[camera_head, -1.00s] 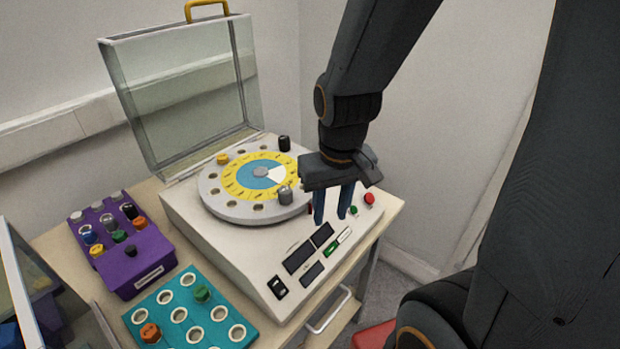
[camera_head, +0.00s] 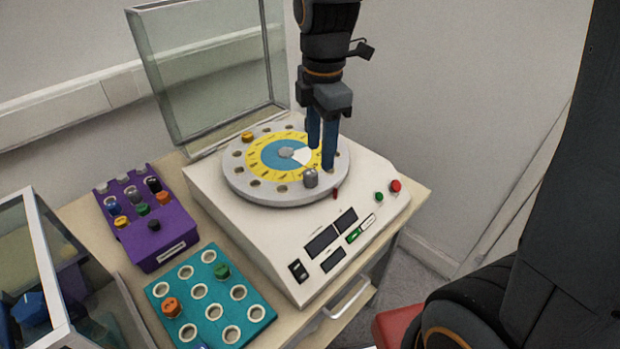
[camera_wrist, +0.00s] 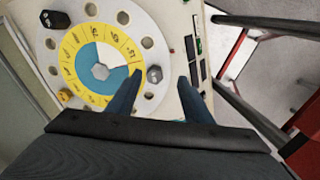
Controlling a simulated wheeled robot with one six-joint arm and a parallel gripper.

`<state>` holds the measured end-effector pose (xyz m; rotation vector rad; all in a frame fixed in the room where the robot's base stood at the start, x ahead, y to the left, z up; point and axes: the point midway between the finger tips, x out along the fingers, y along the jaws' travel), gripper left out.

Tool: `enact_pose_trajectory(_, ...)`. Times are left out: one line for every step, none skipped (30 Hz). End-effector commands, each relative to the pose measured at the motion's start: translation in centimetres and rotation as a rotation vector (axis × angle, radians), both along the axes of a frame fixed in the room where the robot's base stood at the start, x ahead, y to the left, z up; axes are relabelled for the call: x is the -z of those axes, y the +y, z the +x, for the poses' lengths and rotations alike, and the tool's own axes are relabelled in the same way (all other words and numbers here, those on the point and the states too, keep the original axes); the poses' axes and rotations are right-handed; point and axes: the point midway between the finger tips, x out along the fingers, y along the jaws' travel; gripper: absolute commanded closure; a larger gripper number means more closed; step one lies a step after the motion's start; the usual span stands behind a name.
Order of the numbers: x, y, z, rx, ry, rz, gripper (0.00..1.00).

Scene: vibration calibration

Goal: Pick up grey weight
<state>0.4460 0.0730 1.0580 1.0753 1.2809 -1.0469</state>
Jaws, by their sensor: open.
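The grey weight (camera_head: 311,178) stands upright on the front edge of the round dial plate (camera_head: 246,182). In the wrist view the grey weight (camera_wrist: 154,75) shows between the fingertips, nearer the left one. My gripper (camera_head: 321,157) is open and empty, pointing down over the right front part of the plate. Its fingers appear just above and right of the weight in the head view; whether they reach down around it I cannot tell. In the wrist view my gripper (camera_wrist: 161,77) has both fingers apart.
A black weight (camera_wrist: 55,19) and a yellow weight (camera_head: 247,137) also sit on the plate. The machine's raised glass lid (camera_head: 210,75) stands behind. A purple rack (camera_head: 150,240) with several weights and a teal tray (camera_head: 262,300) are at left. Buttons (camera_head: 394,186) are at right.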

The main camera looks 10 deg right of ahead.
Motion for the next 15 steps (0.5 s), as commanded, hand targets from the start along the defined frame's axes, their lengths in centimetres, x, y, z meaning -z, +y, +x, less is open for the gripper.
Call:
enact_pose_trajectory(-0.4, 0.5, 0.3, -0.084, 0.004, -0.003, 0.54)
enact_pose_trajectory(-0.6, 0.7, 0.5, -0.133, 0.006, -0.003, 0.54)
enact_pose_trajectory(-0.8, 1.0, 0.7, -0.194, 0.008, -0.005, 0.54)
enact_pose_trajectory(-1.0, 1.2, 0.8, -0.233, 0.012, -0.006, 0.54)
enact_pose_trajectory(-1.1, 1.4, 0.8, -0.268, 0.014, -0.007, 0.54)
enact_pose_trajectory(-1.3, 1.6, 1.0, -0.308, 0.016, -0.007, 0.54)
enact_pose_trajectory(-1.4, 1.7, 1.1, -0.332, 0.017, -0.008, 0.54)
enact_pose_trajectory(-1.5, 1.8, 1.1, -0.353, 0.019, -0.009, 0.54)
enact_pose_trajectory(-1.5, 1.9, 1.1, -0.373, 0.021, -0.009, 0.54)
enact_pose_trajectory(-1.4, 1.9, 1.1, -0.384, 0.022, -0.009, 0.54)
enact_pose_trajectory(-1.3, 1.9, 1.1, -0.391, 0.023, -0.008, 0.54)
enact_pose_trajectory(-1.0, 1.9, 1.1, -0.398, 0.024, -0.009, 0.54)
enact_pose_trajectory(-0.8, 1.9, 1.1, -0.400, 0.024, -0.009, 0.54)
enact_pose_trajectory(-0.5, 2.0, 1.1, -0.401, 0.025, -0.009, 0.54)
enact_pose_trajectory(0.0, 1.9, 1.1, -0.401, 0.025, -0.009, 0.54)
